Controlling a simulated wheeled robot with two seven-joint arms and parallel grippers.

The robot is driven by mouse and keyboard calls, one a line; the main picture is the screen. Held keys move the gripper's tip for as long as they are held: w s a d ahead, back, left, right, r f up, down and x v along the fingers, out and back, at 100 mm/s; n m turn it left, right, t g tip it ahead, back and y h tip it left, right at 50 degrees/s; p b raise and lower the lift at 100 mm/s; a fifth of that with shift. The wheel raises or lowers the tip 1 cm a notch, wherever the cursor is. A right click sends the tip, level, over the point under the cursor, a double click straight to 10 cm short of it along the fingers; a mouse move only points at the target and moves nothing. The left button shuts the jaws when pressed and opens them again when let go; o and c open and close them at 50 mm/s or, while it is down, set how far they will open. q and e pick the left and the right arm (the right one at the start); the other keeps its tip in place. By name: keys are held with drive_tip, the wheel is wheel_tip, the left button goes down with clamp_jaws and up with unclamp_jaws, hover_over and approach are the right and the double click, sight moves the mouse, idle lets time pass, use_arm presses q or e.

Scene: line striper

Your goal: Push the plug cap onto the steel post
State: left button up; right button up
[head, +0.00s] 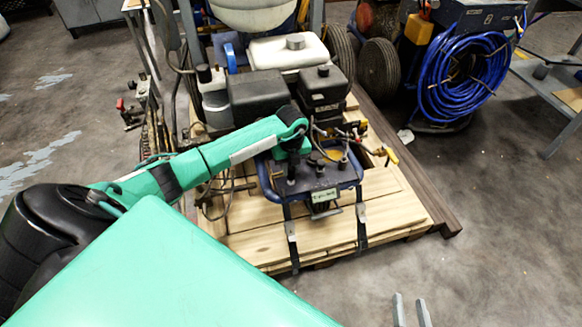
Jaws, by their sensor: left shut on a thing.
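My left gripper (291,181) points down over the left part of the dark, blue-framed engine deck at the front of the machine. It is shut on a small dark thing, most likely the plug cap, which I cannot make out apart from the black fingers. The steel post is not clearly visible; the gripper and my green wrist cover that part of the deck. I cannot tell whether cap and post touch. My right gripper (411,311) shows only as two grey fingertips at the bottom edge, apart and empty, over the floor.
The line striper stands on a wooden pallet (385,210), with straps (361,222) over its front edge. A black box (255,97), a white tank (290,52) and cables crowd behind the gripper. A blue hose coil (470,75) stands at right. The floor at lower right is clear.

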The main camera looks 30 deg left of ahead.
use_arm(q)
drive_tip(key=shift+f+b, duration=0.45)
drive_tip(key=shift+f, duration=0.4)
drive_tip(key=o, duration=1.3)
